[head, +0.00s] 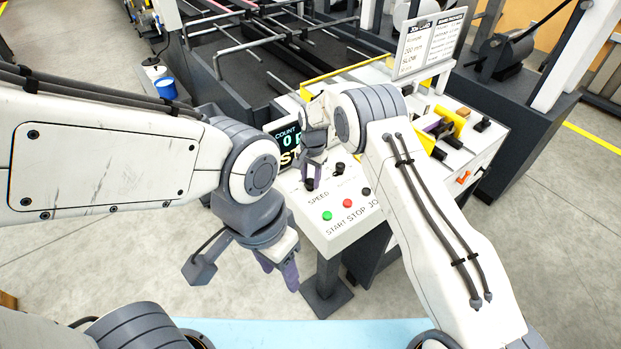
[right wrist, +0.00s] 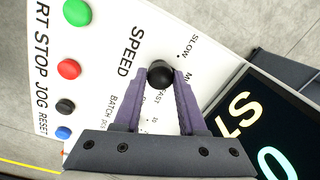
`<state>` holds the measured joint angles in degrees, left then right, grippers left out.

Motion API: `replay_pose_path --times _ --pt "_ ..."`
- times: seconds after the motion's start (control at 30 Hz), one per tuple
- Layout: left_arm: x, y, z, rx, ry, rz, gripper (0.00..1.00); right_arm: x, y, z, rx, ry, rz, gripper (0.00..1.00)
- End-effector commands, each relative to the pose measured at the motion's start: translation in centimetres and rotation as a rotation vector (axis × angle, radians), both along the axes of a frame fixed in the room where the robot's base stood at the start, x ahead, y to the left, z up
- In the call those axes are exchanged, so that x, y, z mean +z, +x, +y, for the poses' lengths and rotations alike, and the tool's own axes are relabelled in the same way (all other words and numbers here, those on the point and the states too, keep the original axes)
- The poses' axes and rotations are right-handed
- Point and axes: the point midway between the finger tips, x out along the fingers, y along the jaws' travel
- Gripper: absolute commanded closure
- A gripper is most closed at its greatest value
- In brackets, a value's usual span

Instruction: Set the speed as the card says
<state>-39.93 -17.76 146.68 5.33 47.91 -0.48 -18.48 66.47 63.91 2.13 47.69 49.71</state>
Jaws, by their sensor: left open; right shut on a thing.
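The speed knob (right wrist: 160,74) is a black round knob on the white control panel (head: 345,226), next to the printed word SPEED. Around it the right wrist view shows the marks SLOW, a partly hidden M word, and FAST. My right gripper (right wrist: 160,82) is shut on the knob, one purple finger on each side; which mark the knob points to cannot be told. The card (head: 412,48) stands at the back of the machine and its last large line reads SLOW. My left gripper (head: 280,275) is open and empty, hanging in front of the panel's left side.
The panel carries a green START button (head: 327,216), a red STOP button (head: 348,203), a black JOG button (head: 366,191) and a second black knob (head: 338,169). A dark display (head: 288,146) beside them shows COUNT, 0 and part of a word starting ST.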

Motion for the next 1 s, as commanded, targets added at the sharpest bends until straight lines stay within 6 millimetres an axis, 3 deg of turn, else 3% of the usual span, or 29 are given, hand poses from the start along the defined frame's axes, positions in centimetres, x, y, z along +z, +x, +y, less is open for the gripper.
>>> replay_pose_path --times 0.37,1.0 --pt "-2.2 0.0 0.0 0.003 0.0 0.0 0.5 -0.3 0.1 0.0 0.154 0.002 -0.002 1.0" --pt "-6.4 0.0 0.0 0.011 0.0 0.001 0.5 -0.1 0.2 0.0 0.737 0.001 -0.003 1.0"
